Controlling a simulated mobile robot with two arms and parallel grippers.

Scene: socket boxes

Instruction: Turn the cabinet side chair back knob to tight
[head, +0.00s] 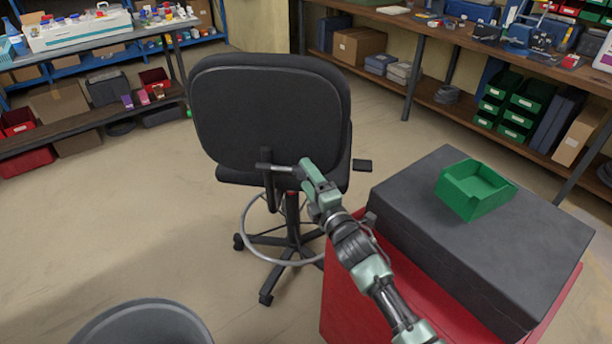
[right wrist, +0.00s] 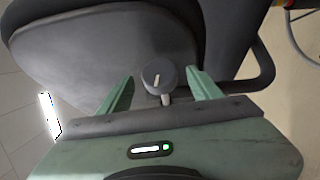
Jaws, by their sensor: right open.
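The black chair (head: 270,105) stands beside the cabinet with its back toward me. Its back knob (right wrist: 160,76) is a round dark grey knob with a light pointer line on its face, at the lower part of the backrest in the right wrist view. My right gripper (right wrist: 160,88) is open, with one green finger on each side of the knob; I cannot tell whether they touch it. In the head view my right gripper (head: 299,172) reaches the chair's back bracket and covers part of it. My left gripper is not in view.
The red cabinet (head: 345,295) with a dark grey top (head: 540,235) stands at the right under my right arm, a green bin (head: 475,190) on it. A grey round bin (head: 140,325) is at the bottom left. Shelves line the back; floor left of the chair is clear.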

